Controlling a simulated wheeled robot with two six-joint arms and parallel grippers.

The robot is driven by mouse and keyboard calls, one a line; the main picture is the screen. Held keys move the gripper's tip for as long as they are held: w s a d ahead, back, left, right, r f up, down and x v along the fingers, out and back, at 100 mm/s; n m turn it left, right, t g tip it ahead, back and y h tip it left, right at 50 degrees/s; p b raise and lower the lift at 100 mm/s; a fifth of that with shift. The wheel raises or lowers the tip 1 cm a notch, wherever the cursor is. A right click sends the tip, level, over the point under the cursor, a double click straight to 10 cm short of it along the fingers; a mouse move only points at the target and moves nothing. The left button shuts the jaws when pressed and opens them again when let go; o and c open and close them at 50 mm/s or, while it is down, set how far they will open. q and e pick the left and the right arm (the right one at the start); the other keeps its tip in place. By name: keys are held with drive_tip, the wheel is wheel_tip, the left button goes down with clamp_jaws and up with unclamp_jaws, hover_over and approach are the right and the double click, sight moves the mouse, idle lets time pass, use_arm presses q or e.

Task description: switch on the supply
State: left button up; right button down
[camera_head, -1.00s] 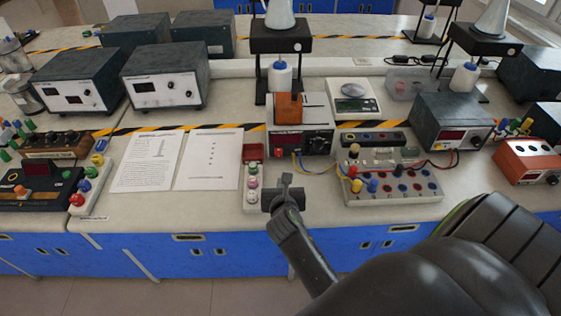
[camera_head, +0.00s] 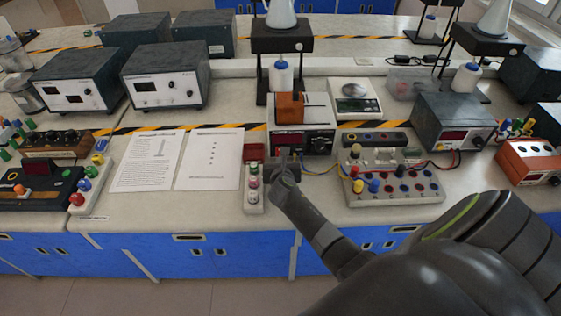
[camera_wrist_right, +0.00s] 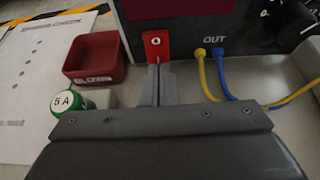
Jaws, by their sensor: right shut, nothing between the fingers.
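The supply (camera_head: 316,143) is a dark-fronted box with a red display, a black knob and an orange block on its top. In the right wrist view its front (camera_wrist_right: 240,22) carries a red switch (camera_wrist_right: 156,42) with a white mark, left of the OUT sockets. My right gripper (camera_head: 284,158) is shut and empty, just in front of the supply's lower left. In the wrist view its fingertips (camera_wrist_right: 160,70) are at the lower edge of the red switch; I cannot tell whether they touch. My left gripper is not in view.
A yellow and a blue lead (camera_wrist_right: 232,84) run from the OUT sockets to the right. A red tray (camera_wrist_right: 95,57) and a green-capped plug (camera_wrist_right: 72,100) stand close left of the fingers. A socket board (camera_head: 390,184) lies to the right, and papers (camera_head: 210,160) to the left.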

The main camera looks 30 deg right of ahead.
drive_tip(key=shift+w+d, duration=0.1)
drive_tip(key=shift+w, duration=0.1)
idle(0.3)
drive_tip(key=shift+w+d+f, duration=0.1)
drive_tip(key=shift+w+d, duration=0.05)
drive_tip(key=shift+w+r+p, duration=0.1)
drive_tip(key=shift+r+p, duration=0.95)
drive_tip(key=shift+p, duration=0.1)
drive_tip(key=shift+f, duration=0.1)
